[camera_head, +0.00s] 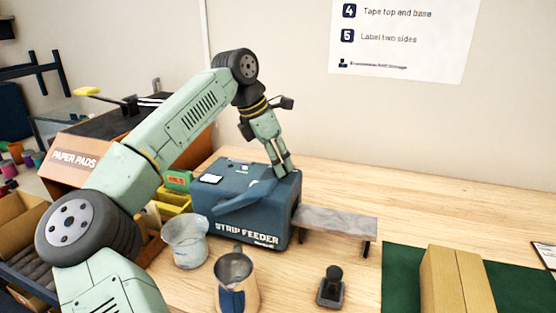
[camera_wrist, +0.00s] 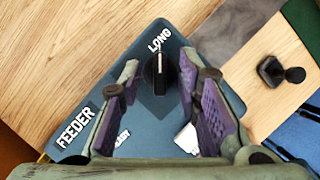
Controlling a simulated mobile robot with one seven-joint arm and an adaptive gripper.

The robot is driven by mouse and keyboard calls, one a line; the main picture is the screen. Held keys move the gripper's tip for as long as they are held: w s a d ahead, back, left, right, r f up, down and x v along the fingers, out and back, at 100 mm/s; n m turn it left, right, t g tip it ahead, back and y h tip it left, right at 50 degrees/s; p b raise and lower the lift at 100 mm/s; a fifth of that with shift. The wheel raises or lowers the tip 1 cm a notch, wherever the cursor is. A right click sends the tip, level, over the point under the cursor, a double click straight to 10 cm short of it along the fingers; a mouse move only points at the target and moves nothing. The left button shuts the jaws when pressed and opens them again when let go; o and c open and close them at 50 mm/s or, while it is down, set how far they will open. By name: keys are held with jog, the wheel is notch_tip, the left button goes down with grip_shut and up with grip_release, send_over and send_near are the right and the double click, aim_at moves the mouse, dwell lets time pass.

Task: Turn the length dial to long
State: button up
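The strip feeder (camera_head: 247,212) is a dark blue box on the wooden bench; its top also fills the middle of the wrist view (camera_wrist: 93,92). The length dial (camera_wrist: 160,78) is a black knob with a pale pointer line, which points up the picture toward the printed word LONG (camera_wrist: 160,40). My gripper (camera_head: 284,171) points down at the right part of the feeder's top. In the wrist view its purple-padded fingers (camera_wrist: 158,74) are apart, one on each side of the dial, with visible gaps. The dial is hidden in the head view.
A metal chute (camera_head: 335,221) extends right from the feeder. A carton (camera_head: 455,283) sits on a green mat (camera_head: 524,290) at right. The bench behind is clear.

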jog(key=v, duration=1.2)
jog(key=shift+d, duration=0.15)
